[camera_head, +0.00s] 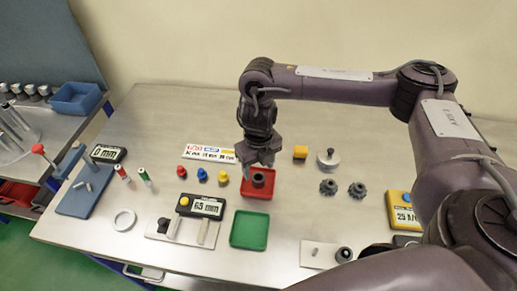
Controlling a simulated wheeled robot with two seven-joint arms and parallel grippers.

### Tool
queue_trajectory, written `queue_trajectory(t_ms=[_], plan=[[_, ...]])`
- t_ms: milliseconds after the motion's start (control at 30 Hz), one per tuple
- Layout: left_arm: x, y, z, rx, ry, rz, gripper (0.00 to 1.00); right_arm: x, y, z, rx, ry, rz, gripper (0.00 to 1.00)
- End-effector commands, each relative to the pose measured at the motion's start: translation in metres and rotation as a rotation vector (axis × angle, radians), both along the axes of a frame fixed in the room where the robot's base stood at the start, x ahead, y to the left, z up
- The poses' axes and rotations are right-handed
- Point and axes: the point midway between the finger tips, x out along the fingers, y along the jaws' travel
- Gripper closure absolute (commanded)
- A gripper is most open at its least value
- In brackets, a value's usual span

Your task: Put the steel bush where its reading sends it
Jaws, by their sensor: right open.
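A dark grey round piece that looks like the steel bush (258,181) is in the red tray (248,193). My right gripper (258,164) points down just above it, with its jaws open; whether they touch it I cannot tell. A green tray (249,230) in front of the red one is empty. A gauge with a dark display (207,206) reads about 65 mm, though the digits are small. A display on a blue stand (107,154) reads 0 mm. My left gripper is not in view.
A card with coloured print (208,154) lies behind several coloured knobs (202,175). A pale ring (124,220) lies at the left. A side bench with a blue bin (75,98) stands at the left.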

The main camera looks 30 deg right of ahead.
Motion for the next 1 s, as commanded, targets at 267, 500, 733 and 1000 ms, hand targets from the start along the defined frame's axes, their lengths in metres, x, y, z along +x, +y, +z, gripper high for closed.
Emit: queue_trajectory(t_ms=[267, 500, 733, 1000], plan=[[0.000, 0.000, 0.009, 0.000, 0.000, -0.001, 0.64, 0.001, 0.000, 0.050, -0.001, -0.003, 0.001, 0.44], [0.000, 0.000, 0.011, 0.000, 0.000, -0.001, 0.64, 0.000, 0.000, 0.067, 0.000, -0.001, 0.001, 0.44], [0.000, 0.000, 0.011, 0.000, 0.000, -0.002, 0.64, 0.000, 0.000, 0.068, 0.000, 0.001, 0.000, 0.44], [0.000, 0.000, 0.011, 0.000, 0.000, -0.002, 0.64, 0.000, 0.000, 0.068, 0.000, 0.001, 0.000, 0.44]])
